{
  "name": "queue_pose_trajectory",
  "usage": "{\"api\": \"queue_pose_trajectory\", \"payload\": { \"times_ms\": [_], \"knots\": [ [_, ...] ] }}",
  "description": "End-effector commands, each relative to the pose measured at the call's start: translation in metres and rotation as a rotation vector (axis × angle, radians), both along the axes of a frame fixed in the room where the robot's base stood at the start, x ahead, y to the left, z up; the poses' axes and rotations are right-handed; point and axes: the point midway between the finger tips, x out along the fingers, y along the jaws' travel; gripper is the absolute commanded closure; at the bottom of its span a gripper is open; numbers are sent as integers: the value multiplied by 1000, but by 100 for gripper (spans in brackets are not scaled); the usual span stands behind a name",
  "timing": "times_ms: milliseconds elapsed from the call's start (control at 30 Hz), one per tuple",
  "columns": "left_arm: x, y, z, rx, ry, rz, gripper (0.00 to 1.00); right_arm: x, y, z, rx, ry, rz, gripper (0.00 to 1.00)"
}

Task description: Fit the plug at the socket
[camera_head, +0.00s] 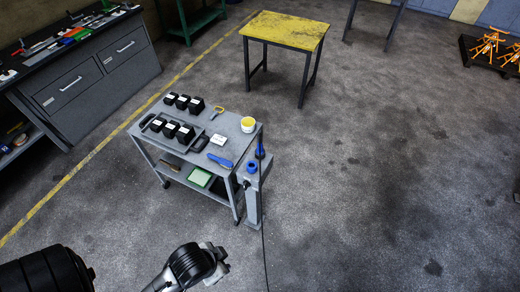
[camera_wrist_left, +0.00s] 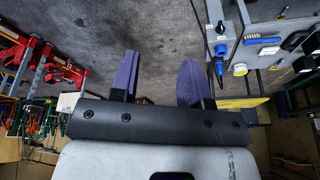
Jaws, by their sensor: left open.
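A blue plug with a dark end (camera_head: 260,152) is at the right corner of the grey trolley; a blue and dark piece also hangs there in the left wrist view (camera_wrist_left: 219,62). A round blue socket (camera_head: 252,168) sits on top of a grey post (camera_head: 253,205) beside the trolley. A thin dark cable runs down from the post over the floor. My left gripper (camera_wrist_left: 160,78) is open, with nothing between its two purple-blue fingers, and apart from the plug and socket. In the head view only my arm shows at the bottom, well short of the trolley. My right gripper is not in view.
The grey trolley (camera_head: 226,124) carries several black boxes (camera_head: 178,130), a yellow-topped tub (camera_head: 248,125) and a blue-handled brush (camera_head: 220,162). A yellow-topped table (camera_head: 285,28) stands behind it. A dark workbench (camera_head: 100,77) is at left.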

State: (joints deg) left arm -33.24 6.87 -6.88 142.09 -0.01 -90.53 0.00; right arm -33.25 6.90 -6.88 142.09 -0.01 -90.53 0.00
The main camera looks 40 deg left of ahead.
Motion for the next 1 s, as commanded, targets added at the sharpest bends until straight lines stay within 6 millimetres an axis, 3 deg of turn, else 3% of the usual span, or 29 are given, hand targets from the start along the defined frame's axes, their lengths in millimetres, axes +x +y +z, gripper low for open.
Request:
{"api": "queue_pose_trajectory", "payload": {
  "times_ms": [200, 433, 667, 833, 1000],
  "knots": [
    [0, 0, 0, 0, 0, 0, 57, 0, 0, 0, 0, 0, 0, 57],
    [0, 0, 0, 0, 0, 0, 37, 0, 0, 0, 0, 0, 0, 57],
    [1, 0, -2, 0, -1, 0, 37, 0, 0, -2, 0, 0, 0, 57],
    [8, 0, -28, 1, -20, -1, 37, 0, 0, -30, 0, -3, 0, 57],
    [27, 8, -77, 29, -66, -18, 37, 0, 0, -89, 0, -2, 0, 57]
  ]
}}
